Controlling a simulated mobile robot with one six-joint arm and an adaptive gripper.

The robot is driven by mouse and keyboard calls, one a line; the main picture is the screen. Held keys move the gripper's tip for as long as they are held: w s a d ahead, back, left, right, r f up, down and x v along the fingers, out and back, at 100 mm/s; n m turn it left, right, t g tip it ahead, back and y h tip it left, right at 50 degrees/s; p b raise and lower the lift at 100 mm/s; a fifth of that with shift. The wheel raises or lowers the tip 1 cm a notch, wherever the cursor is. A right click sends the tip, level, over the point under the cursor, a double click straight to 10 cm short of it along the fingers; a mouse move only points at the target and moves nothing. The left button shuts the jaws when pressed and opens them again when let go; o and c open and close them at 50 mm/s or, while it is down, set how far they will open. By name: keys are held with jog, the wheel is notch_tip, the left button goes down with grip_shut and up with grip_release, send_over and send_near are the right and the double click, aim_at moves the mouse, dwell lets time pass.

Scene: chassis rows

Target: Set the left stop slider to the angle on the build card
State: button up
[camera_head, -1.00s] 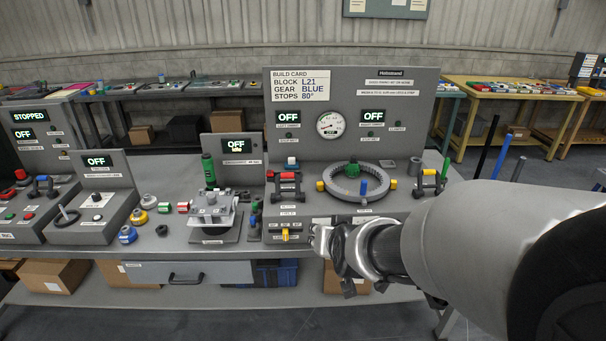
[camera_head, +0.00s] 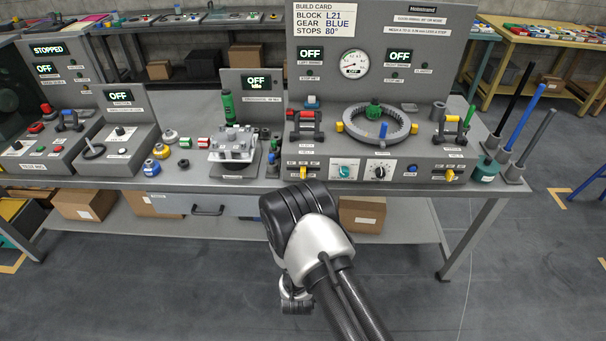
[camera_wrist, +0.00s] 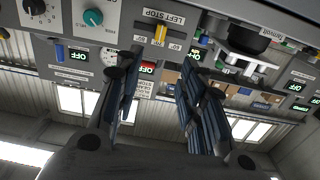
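The left stop slider has a yellow handle (camera_head: 306,173) at the left end of the bench's front panel. In the wrist view this handle (camera_wrist: 160,35) appears upside down beside the LEFT STOP label, near the middle of its short scale; the exact angle is too small to read surely. The build card (camera_head: 323,22) reads block L21, gear blue, stops 80°. My gripper (camera_wrist: 153,88) is open and empty, its fingers apart and the handle seen beyond the gap, apart from them. In the head view my wrist hides the fingers.
A teal knob (camera_head: 344,172) and a black dial (camera_head: 380,170) sit right of the slider. A second yellow slider (camera_head: 450,175) is at the panel's right end. The floor before the bench is clear.

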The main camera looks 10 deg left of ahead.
aim_at(303, 174)
jog(key=w+b, duration=0.1)
jog(key=w, duration=0.4)
jog(key=w+a+b, duration=0.1)
jog(key=w+b, duration=0.1)
jog(key=w, duration=0.4)
jog(key=w+b, duration=0.1)
jog(key=w, duration=0.5)
jog(key=shift+a+b, duration=0.35)
grip_shut()
